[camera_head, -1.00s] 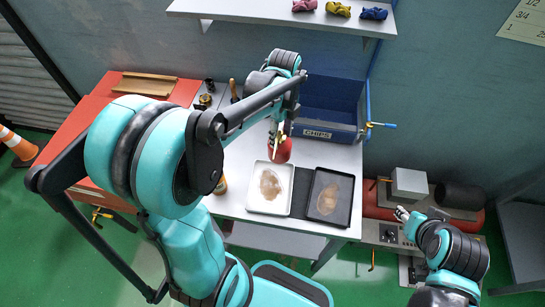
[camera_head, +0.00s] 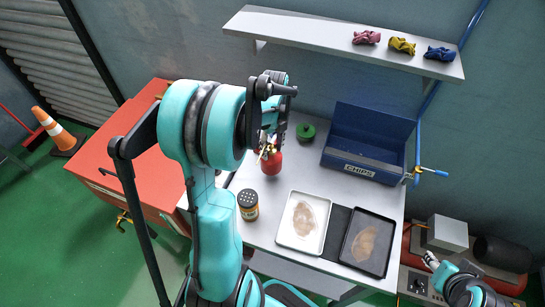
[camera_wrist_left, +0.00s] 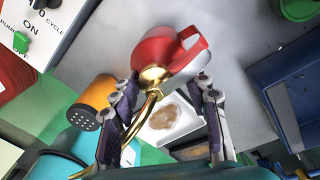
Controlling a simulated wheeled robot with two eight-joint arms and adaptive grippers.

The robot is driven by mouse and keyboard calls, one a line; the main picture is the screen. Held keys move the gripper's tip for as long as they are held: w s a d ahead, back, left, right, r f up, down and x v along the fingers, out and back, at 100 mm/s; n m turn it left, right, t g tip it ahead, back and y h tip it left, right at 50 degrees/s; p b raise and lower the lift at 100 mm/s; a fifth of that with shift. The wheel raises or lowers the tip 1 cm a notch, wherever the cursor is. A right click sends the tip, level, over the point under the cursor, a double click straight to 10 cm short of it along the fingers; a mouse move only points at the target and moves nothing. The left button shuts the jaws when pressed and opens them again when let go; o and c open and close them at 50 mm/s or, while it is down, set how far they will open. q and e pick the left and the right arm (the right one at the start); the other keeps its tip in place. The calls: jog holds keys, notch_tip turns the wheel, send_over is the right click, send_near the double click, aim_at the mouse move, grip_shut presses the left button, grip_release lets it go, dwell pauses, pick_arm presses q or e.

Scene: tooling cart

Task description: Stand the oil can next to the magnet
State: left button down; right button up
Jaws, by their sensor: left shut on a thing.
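The oil can (camera_head: 271,163) is red with a brass spout. My left gripper (camera_head: 268,148) is shut on it over the grey bench, behind and left of the white tray. In the left wrist view the can (camera_wrist_left: 160,52) shows beyond the fingertips of my left gripper (camera_wrist_left: 166,88), with its curved spout coming back between the fingers. I cannot tell whether it touches the bench. A round green thing (camera_head: 306,131) with a dark knob stands behind it, to the right; it may be the magnet, but I cannot be sure. My right gripper (camera_head: 430,262) is far right, too small to read.
An orange shaker jar (camera_head: 248,208) stands at the bench's front left. The white tray (camera_head: 285,236) and black tray (camera_head: 348,250) lie front right. A blue CHIPS bin (camera_head: 362,165) stands at the back right. A shelf (camera_head: 330,35) hangs above; a red cabinet (camera_head: 120,150) is left.

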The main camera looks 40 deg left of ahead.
aim_at(272, 155)
pick_arm(q)
notch_tip(272, 155, down, 4)
jog(key=shift+a+f+b, duration=0.1)
jog(key=shift+b, duration=0.5)
jog(key=c, duration=0.8)
grip_release()
